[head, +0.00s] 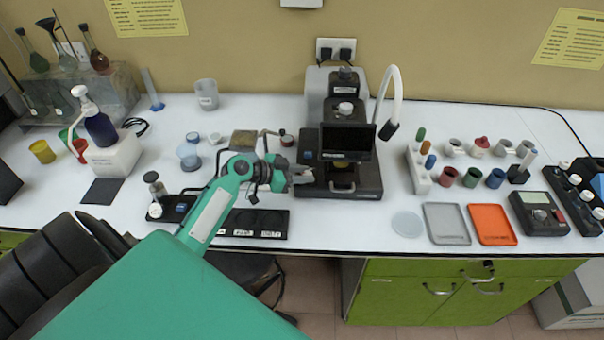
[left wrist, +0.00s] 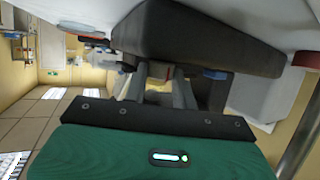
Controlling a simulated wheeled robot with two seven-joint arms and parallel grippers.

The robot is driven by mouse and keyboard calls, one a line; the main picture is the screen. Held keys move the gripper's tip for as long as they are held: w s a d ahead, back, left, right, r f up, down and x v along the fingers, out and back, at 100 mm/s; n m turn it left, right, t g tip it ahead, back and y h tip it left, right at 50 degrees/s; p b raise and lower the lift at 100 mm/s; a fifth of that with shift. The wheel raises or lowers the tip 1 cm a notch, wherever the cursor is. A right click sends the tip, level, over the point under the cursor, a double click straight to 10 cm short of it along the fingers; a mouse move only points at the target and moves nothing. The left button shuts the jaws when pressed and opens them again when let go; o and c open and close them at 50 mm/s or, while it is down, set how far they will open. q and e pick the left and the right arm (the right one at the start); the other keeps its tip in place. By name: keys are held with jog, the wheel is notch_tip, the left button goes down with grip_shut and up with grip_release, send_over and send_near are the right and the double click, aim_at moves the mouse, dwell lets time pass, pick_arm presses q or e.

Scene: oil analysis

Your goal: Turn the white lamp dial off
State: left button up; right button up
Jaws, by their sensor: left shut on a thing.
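A black microscope-like device (head: 370,180) with a dark screen (head: 347,137) stands at the middle of the bench. My left gripper (head: 303,175) reaches in from the left and meets the left side of the device's base. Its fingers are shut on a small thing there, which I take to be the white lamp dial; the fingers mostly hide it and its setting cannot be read. In the left wrist view the gripper's fingers (left wrist: 160,90) are close to the underside of the dark base (left wrist: 200,40). My right gripper is out of view.
To the right are a grey tray (head: 447,224), an orange tray (head: 492,225) and a tube rack (head: 419,172). The bench's front edge is close.

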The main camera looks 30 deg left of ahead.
pick_arm(q)
jog(key=o, duration=1)
jog(key=shift+s, duration=0.1)
jog(key=shift+s+a, duration=0.2)
jog(key=b+v, duration=0.4)
jog(key=v, duration=0.9)
